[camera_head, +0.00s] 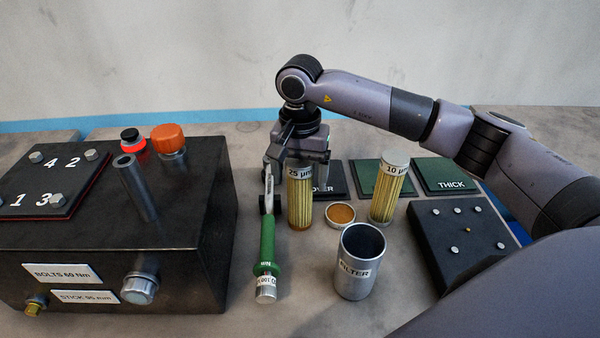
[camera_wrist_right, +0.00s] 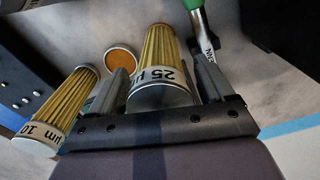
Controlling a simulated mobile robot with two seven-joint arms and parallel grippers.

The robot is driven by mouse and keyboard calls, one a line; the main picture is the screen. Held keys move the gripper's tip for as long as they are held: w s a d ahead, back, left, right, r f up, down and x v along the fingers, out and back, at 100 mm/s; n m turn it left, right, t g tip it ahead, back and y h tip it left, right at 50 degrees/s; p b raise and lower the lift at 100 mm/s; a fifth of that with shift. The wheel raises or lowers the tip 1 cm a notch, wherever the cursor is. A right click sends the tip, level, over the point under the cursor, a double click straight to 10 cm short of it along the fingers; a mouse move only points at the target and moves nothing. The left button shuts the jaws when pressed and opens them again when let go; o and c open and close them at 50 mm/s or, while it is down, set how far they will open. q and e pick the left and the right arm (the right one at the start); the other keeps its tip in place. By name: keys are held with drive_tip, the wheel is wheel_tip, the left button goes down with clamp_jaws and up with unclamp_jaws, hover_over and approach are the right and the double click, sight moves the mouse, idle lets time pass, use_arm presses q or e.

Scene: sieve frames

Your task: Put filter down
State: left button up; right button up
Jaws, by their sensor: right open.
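The 25 µm filter (camera_head: 301,208), a yellow pleated cylinder with a grey labelled cap, stands upright on the table. My right gripper (camera_head: 297,175) is over its top with a finger on each side. In the right wrist view the filter (camera_wrist_right: 160,68) lies between the two fingers (camera_wrist_right: 163,82), with gaps beside it; the gripper is open. The similar 10 µm filter (camera_head: 390,197) stands upright to the right. The grey FILTER cup (camera_head: 358,275) stands in front, open at the top. My left gripper is not in view.
A green-handled torque wrench (camera_head: 267,247) is close left of the 25 µm filter. A small orange-topped round cap (camera_head: 340,214) lies to its right. A large dark box (camera_head: 190,260) fills the left. A dark bolt plate (camera_head: 455,238) lies right; green THICK plate (camera_head: 445,170) behind.

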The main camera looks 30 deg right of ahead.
wheel_tip(320, 180, up, 12)
drive_tip(key=shift+r+b, duration=0.15)
drive_tip(key=shift+b, duration=0.3)
idle(0.5)
